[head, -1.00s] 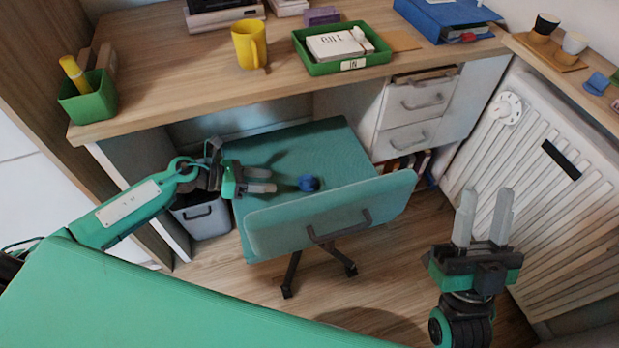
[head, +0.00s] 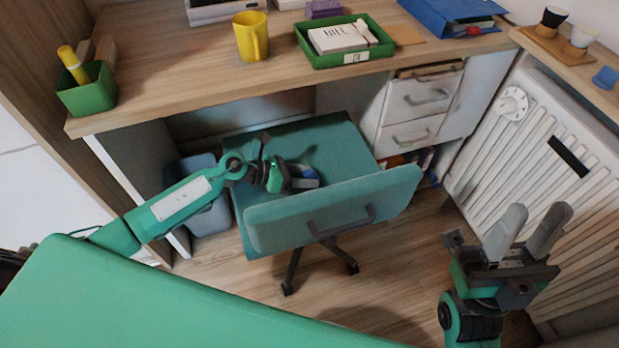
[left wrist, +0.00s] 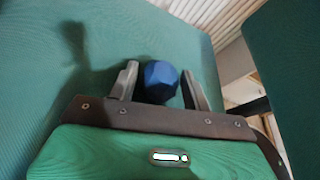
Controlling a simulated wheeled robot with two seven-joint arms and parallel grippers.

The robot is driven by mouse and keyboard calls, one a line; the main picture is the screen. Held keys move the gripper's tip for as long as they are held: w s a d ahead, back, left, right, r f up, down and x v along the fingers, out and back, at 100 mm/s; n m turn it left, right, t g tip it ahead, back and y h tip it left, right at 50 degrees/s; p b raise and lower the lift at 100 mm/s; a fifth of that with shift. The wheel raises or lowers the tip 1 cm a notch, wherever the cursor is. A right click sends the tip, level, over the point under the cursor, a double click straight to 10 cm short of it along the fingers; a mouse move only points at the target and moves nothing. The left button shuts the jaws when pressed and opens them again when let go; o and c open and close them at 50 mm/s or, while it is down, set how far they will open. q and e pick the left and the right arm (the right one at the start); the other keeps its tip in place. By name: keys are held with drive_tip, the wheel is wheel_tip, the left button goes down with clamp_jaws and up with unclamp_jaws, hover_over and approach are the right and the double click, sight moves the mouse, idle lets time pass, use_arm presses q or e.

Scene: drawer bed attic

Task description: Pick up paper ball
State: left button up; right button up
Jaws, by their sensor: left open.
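The paper ball is a small dark blue faceted ball (left wrist: 160,80) on the teal chair seat (left wrist: 60,60). In the head view the ball (head: 309,183) is partly hidden by my left gripper (head: 304,178). In the left wrist view my left gripper (left wrist: 160,90) is open, with one finger on each side of the ball. A narrow gap shows beside each finger, and I see no grip on it. My right gripper (head: 527,232) is open and empty, in front of the radiator.
The chair's backrest (head: 330,210) stands on the near side of the seat. The wooden desk (head: 180,70) overhangs the seat's far side. A grey bin (head: 205,215) stands left of the chair, and the radiator (head: 545,140) is at the right.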

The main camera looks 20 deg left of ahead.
use_arm(q)
drive_tip(key=shift+c, duration=0.2)
drive_tip(key=c, duration=0.6)
drive_tip(key=shift+r, duration=0.1)
